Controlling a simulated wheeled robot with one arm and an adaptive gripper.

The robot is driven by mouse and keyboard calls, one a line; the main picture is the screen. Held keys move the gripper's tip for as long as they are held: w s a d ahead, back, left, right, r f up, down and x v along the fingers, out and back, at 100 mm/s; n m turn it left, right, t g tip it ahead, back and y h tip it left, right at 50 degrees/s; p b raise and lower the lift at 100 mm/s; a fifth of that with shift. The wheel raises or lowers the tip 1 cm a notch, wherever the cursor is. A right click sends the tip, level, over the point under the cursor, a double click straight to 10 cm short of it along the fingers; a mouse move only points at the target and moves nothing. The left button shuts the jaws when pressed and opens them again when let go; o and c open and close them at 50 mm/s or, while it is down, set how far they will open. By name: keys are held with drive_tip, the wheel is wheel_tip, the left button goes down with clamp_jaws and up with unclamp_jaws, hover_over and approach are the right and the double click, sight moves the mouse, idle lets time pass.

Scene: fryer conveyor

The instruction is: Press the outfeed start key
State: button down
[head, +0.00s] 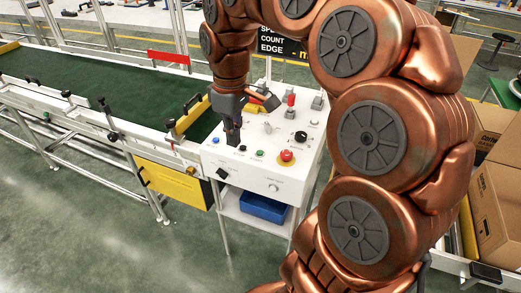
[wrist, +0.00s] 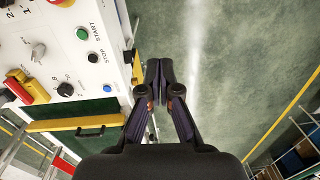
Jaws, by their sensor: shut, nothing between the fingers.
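The white control panel (head: 228,165) is in the middle of the head view. Its green key (head: 260,154) is on the front row, between a black key (head: 242,148) and the red mushroom button (head: 286,156). In the wrist view the green key (wrist: 82,33) is labelled START and the black key (wrist: 93,59) STOP; I cannot read an outfeed label. My gripper (head: 233,143) is shut and empty, pointing down, left of the green key. In the wrist view its fingertips (wrist: 159,68) show over the floor, beside the panel's edge, apart from the keys.
A blue key (head: 215,140) is near the panel's left end. A black knob (head: 300,136) and several switches stand behind the front row. The green conveyor belt (head: 70,82) runs left, with a yellow guard (head: 175,183) below. Cardboard boxes (head: 498,205) are at right.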

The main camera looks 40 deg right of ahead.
drive_tip(key=w+d+f+b, duration=0.1)
drive_tip(key=w+d+b, duration=0.1)
drive_tip(key=w+d, duration=0.5)
hover_over(260, 152)
drive_tip(key=shift+s+d+f+n+t, duration=0.1)
drive_tip(key=shift+d+f+n+t, duration=0.25)
drive_tip(key=shift+f, duration=0.45)
drive_tip(key=f, duration=0.4)
drive_tip(key=f+p, duration=0.1)
drive_tip(key=f, duration=0.9)
drive_tip(key=shift+a, duration=0.25)
